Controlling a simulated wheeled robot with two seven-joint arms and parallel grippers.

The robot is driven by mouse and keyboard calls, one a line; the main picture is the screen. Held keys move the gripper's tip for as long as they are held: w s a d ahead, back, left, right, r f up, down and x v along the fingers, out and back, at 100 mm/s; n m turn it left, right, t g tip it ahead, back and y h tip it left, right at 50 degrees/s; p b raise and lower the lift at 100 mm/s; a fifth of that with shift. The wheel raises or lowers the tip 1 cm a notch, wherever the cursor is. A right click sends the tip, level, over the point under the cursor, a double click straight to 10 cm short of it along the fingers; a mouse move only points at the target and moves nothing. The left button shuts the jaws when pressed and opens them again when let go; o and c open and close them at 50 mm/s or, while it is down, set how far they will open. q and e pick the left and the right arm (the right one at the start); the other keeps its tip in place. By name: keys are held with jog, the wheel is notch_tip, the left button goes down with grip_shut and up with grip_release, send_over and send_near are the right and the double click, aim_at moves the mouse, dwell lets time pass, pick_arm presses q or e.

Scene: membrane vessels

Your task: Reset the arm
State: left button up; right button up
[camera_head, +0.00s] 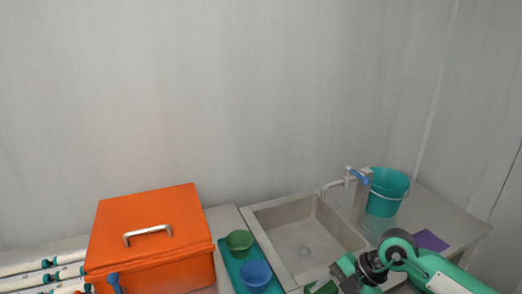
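My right arm (440,272), green and white with dark joints, comes in from the lower right. Its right gripper (338,281) is over the front right edge of the sink, cut by the bottom edge of the picture. A green patch (322,288) shows beside it; I cannot tell whether it is a separate thing or is held. The fingers are too small and cut off to read. My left arm and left gripper are not in view.
An orange lidded box (150,225) stands at left, beside white vessels (35,270). A teal tray (233,268) holds a green bowl (240,242) and a blue bowl (255,275). The sink (275,212) has a faucet (350,178). A teal bucket (386,190) and purple pad (431,241) are right.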

jog(key=s+a+r+m+t+y, duration=0.25)
jog(key=a+r+t+y, duration=0.45)
jog(key=a+r+y, duration=0.5)
jog(key=w+d+m+t+h, duration=0.5)
jog(key=d+m+t+h, duration=0.4)
jog(key=m+t, duration=0.5)
jog(key=s+d+f+m+g+h, duration=0.2)
jog(key=d+f+m+g+h, duration=0.15)
jog(key=d+f+h, duration=0.2)
jog(key=s+d+f+m+g+h, duration=0.2)
jog(key=d+f+m+h, duration=0.25)
jog(key=f, duration=0.25)
jog(key=s+f+g, duration=1.2)
jog(key=s+f, duration=0.3)
jog(key=s, duration=0.5)
notch_tip(320, 180, down, 30)
jog(key=f+g, duration=0.1)
jog(key=s+d+f, duration=0.2)
jog(key=s+f, duration=0.8)
jog(key=s+d+f+g, duration=0.1)
jog(key=s+f, duration=0.9)
jog(key=shift+d+h, duration=0.3)
jog(key=shift+d, duration=0.1)
